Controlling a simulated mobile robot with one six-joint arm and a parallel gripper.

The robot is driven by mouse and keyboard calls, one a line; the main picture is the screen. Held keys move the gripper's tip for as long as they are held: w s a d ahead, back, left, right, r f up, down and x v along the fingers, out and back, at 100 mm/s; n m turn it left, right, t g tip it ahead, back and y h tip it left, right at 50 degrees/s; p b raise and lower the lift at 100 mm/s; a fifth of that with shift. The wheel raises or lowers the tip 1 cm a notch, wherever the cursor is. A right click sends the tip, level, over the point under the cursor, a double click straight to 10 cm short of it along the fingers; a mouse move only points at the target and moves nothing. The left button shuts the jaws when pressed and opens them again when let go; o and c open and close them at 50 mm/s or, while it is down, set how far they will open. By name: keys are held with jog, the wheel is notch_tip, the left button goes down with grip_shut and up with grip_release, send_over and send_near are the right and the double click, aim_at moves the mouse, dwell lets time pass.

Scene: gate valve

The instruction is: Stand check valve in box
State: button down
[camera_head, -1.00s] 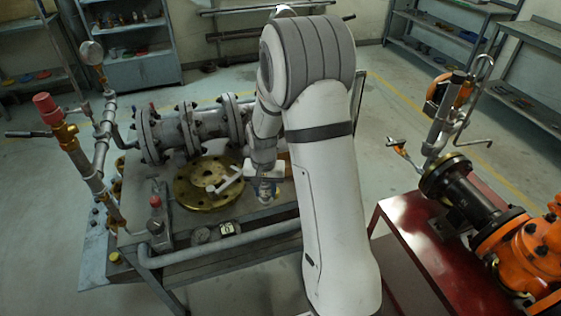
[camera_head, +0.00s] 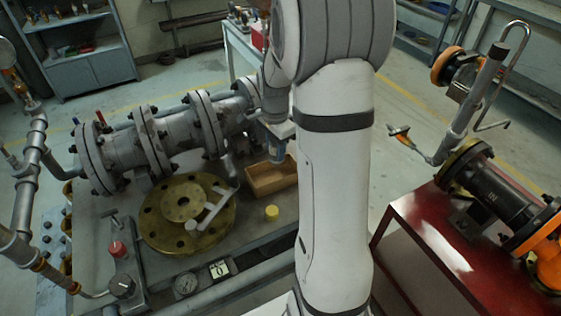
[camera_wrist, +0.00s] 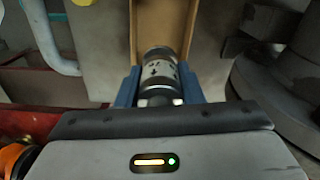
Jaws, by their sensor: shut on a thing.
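The check valve (camera_wrist: 160,70), a short silvery metal cylinder with dark marks, sits between the two blue fingers of my gripper (camera_wrist: 158,88) in the wrist view. My gripper is shut on it. The open tan box (camera_head: 272,179) stands on the grey bench, right of the brass flange. In the head view my gripper (camera_head: 277,150) is at the box's far side, and the valve cannot be made out there. In the wrist view the box (camera_wrist: 177,22) lies beyond the valve's far end. I cannot tell whether the valve touches the box.
A brass flange (camera_head: 165,222) with a grey handled tool (camera_head: 214,207) lies left of the box. A yellow cap (camera_head: 271,212) is in front of it. A flanged grey pipe (camera_head: 180,135) runs behind. A red stand (camera_head: 435,250) with black and orange piping is at right.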

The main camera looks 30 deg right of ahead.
aim_at(273, 160)
jog(key=shift+w+a+f, duration=0.1)
jog(key=shift+a+f, duration=0.1)
jog(key=shift+f, duration=1.3)
jog(key=shift+a+f, duration=0.15)
jog(key=shift+f, duration=1.3)
jog(key=shift+f, duration=0.1)
jog(key=c, duration=1.3)
grip_release()
jog(key=shift+o, duration=0.2)
